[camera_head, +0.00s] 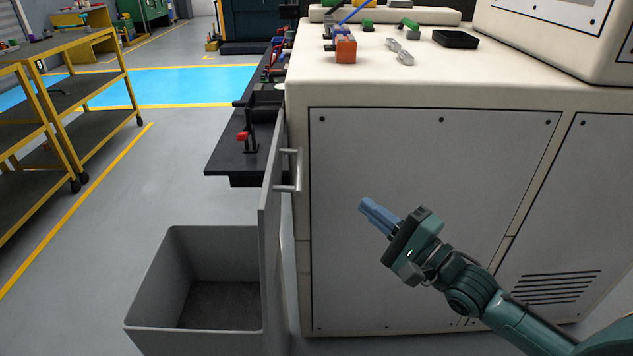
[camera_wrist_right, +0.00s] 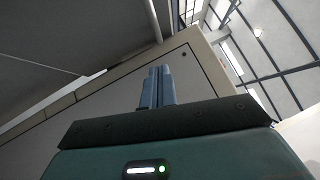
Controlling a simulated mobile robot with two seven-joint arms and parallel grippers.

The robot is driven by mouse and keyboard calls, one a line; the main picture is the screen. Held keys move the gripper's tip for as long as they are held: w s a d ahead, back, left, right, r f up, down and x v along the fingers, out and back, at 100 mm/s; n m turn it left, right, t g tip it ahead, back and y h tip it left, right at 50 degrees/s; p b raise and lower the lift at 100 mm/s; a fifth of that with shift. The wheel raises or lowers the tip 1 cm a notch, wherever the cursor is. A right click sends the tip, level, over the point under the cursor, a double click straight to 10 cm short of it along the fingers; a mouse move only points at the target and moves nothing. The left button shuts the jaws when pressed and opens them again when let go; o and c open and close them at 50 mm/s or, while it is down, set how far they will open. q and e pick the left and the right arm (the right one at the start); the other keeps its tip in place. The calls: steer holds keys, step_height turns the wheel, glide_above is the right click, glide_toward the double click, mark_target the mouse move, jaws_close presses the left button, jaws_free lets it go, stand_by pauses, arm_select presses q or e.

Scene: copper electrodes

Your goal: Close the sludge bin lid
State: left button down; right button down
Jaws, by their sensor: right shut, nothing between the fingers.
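The grey sludge bin (camera_head: 148,290) stands on the floor at the lower left in the head view, open at the top, with a dark bottom visible. Its lid (camera_head: 270,235) stands upright along the bin's right side, seen nearly edge-on. A bar handle (camera_head: 297,170) on the lid faces right, towards the machine. My right gripper (camera_head: 366,205) is in front of the machine's panel, to the right of the lid and apart from it. Its blue fingers (camera_wrist_right: 157,85) are together and empty, pointing up and left in the head view. My left gripper is out of view.
The cream machine (camera_head: 420,200) fills the right side, close to the lid and handle. A dark bench (camera_head: 228,160) juts out behind the bin. Yellow shelf carts (camera_head: 95,90) stand at the left. The floor left of the bin is clear.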

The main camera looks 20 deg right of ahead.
steer(key=w+a+r, duration=0.2)
steer(key=w+a, duration=0.5)
steer(key=w, duration=0.1)
steer(key=shift+a+r+b, duration=0.2)
steer(key=shift+r+b, duration=0.1)
